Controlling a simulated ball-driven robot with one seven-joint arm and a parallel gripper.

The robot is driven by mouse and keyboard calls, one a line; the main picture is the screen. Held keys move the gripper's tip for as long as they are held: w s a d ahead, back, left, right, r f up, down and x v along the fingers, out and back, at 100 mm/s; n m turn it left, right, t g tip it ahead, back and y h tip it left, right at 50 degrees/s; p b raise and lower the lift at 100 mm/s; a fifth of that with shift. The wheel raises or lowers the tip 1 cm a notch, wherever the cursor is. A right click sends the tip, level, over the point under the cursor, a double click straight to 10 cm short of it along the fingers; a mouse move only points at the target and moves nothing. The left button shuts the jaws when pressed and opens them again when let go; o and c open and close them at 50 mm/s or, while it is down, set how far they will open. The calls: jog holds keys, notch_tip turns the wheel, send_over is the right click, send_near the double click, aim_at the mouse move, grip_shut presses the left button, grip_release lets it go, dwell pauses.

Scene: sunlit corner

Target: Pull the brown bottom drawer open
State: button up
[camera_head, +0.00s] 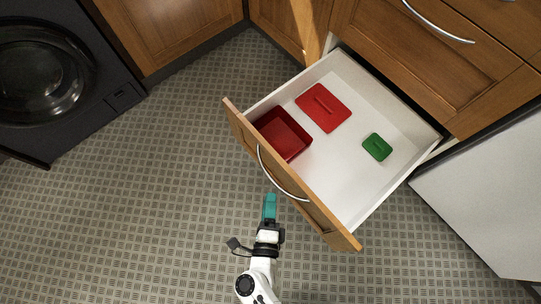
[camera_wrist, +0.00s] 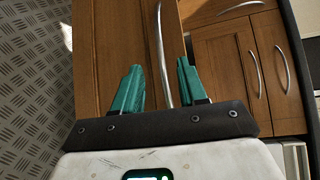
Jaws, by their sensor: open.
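The brown bottom drawer (camera_head: 328,222) stands pulled well out of the cabinet in the head view, its white inside showing. Its curved metal handle (camera_head: 272,179) is on the wooden front. My gripper (camera_head: 270,206) has teal fingers and is just in front of the drawer front, close to the handle. In the wrist view my gripper (camera_wrist: 158,80) is open, with the handle (camera_wrist: 160,45) running up between its two fingers. I cannot tell whether a finger touches it.
The drawer holds a red open box (camera_head: 287,135), a red lid (camera_head: 323,107) and a green lid (camera_head: 377,147). A black washing machine (camera_head: 40,75) stands at left, a white appliance (camera_head: 490,190) at right. The patterned floor (camera_head: 150,200) is clear.

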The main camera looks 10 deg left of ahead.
jog(key=v, duration=0.3)
jog(key=shift+s, duration=0.4)
